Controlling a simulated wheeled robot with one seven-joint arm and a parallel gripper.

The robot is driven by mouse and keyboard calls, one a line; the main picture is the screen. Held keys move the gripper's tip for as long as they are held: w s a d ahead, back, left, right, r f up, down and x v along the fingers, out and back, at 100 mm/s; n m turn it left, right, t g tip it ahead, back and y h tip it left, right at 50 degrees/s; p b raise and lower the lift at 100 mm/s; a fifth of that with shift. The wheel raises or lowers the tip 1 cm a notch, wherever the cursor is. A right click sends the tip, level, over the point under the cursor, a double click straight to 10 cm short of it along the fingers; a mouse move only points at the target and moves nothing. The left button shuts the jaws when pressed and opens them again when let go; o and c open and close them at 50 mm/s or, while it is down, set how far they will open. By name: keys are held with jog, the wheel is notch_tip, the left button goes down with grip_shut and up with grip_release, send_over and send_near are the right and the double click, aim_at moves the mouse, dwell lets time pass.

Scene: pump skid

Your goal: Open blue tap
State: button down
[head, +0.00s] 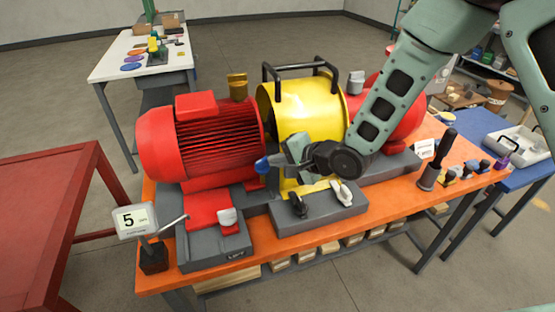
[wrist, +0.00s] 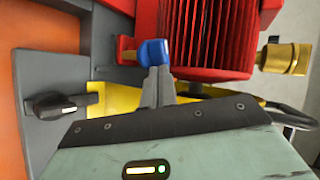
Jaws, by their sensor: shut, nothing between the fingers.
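The blue tap (head: 262,165) is a small blue knob between the red motor and the yellow guard, low on the pump skid. In the wrist view the closed fingers (wrist: 157,75) overlap the lower edge of the tap. I cannot tell whether they touch it. The tap's base is partly hidden behind the fingers.
The red motor (head: 209,141) and yellow guard (head: 300,108) with black handles stand close on either side. A black lever (head: 298,204) and a white lever (head: 342,192) sit on the grey block in front. A "5" sign (head: 135,221) stands at the front left.

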jog(key=w+n+g+y+p, duration=0.1)
jog(key=n+g+p, duration=0.1)
jog(key=p, duration=0.1)
jog(key=shift+w+d+r, duration=0.1)
jog(key=shift+w+d, duration=0.05)
jog(key=shift+w+p, duration=0.35)
jog(key=shift+p, duration=0.1)
dwell(0.7)
